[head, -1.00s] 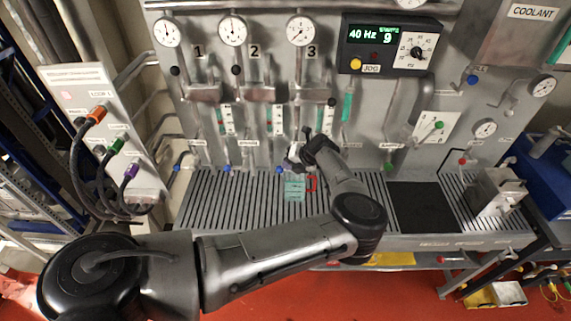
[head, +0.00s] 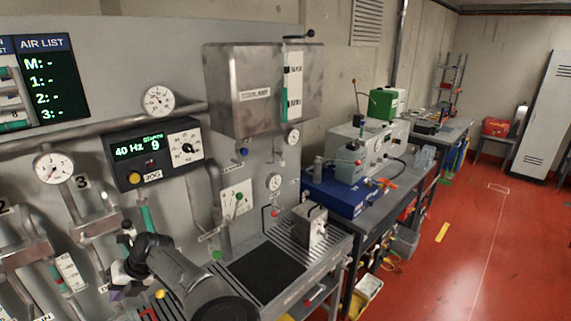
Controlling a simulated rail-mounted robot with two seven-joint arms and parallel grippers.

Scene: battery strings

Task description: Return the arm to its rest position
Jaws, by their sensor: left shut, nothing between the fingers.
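My left arm (head: 180,268) comes in at the bottom of the head view, in front of the panel with gauges. Its gripper (head: 117,280) is at the lower left, beside the lower part of the panel and above the slatted bench. The gripper is small and partly dark in the picture; it is shut with nothing held. My right arm and gripper are not in view.
The control box (head: 155,152) reads 40 Hz and 9. The bench holds a black mat (head: 267,270) and a metal box (head: 309,226). A blue case (head: 336,193) stands on the side table. Red floor (head: 470,250) is open at right.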

